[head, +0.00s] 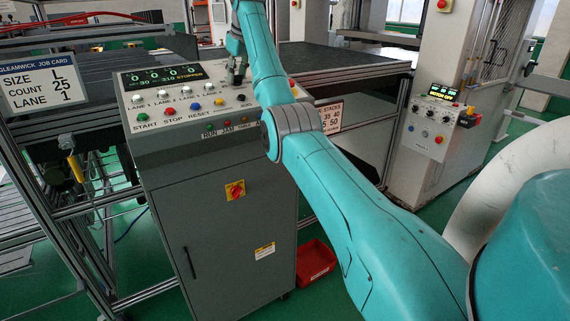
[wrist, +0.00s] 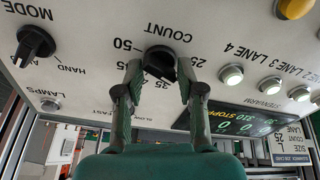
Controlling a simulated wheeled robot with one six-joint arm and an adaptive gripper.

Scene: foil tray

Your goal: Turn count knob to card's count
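The job card (head: 44,86) at the left of the head view reads size L, count 25, lane 1. In the wrist view, which is upside down, the black count knob (wrist: 160,60) sits on the pale panel under the word COUNT, with 50, 35 and 25 legible around it. My gripper (wrist: 159,68) has one finger on each side of the knob. A small gap shows at the left finger; the right finger is close against it or touching, I cannot tell which. The knob's pointer setting is not clear. In the head view my gripper (head: 237,78) is over the console's right part and hides the knob.
The console (head: 215,225) carries a display (head: 163,77) and several coloured buttons. The mode knob (wrist: 36,43) and a lamps button (wrist: 50,104) are left of the count knob in the wrist view. A red bin (head: 316,260) is on the floor.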

